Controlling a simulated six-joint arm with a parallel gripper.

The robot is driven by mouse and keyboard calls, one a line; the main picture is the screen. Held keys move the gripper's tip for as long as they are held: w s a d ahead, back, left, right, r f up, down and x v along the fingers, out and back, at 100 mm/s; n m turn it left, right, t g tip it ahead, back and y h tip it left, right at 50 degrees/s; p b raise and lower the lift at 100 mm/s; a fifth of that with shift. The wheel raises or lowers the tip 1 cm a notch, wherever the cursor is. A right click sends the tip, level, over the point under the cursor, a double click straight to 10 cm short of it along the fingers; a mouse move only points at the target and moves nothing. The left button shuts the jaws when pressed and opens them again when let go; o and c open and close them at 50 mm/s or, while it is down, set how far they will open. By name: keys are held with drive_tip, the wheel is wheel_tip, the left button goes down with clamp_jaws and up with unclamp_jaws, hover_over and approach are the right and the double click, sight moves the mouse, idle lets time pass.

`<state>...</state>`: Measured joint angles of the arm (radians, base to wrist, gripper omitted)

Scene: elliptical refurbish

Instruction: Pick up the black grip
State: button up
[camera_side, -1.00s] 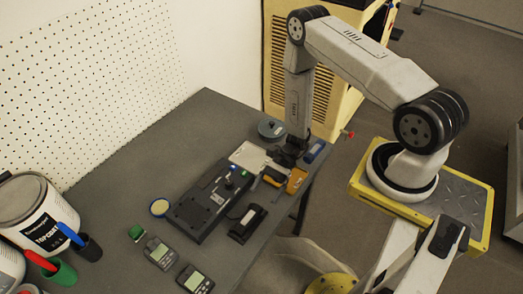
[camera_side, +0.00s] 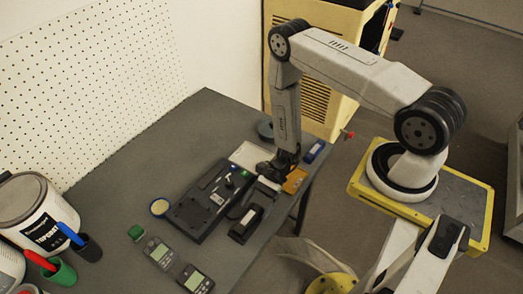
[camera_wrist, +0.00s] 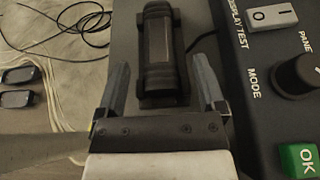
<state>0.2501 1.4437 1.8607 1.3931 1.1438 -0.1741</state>
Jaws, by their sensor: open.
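The black grip (camera_side: 246,222) lies on the grey table, in front of the black console (camera_side: 190,215). In the wrist view the grip (camera_wrist: 159,45) is an elongated dark piece, seemingly seated in a dark holder. My gripper (camera_wrist: 161,64) is open and empty, its two fingers apart on either side of the grip's line in that view. In the side view my gripper (camera_side: 276,170) is near the right end of the console, up and right of the grip. Its fingertips are hard to make out there.
The console's knob and green OK button (camera_wrist: 299,160) are close on the right in the wrist view. An orange item (camera_side: 295,181) and a blue item (camera_side: 314,151) lie near the table's right edge. Two handheld meters (camera_side: 160,254) lie left of the grip. Loose cables (camera_wrist: 70,25) show at left.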

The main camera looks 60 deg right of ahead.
sight(248, 220)
drive_tip(key=shift+x, duration=1.3)
clamp_jaws()
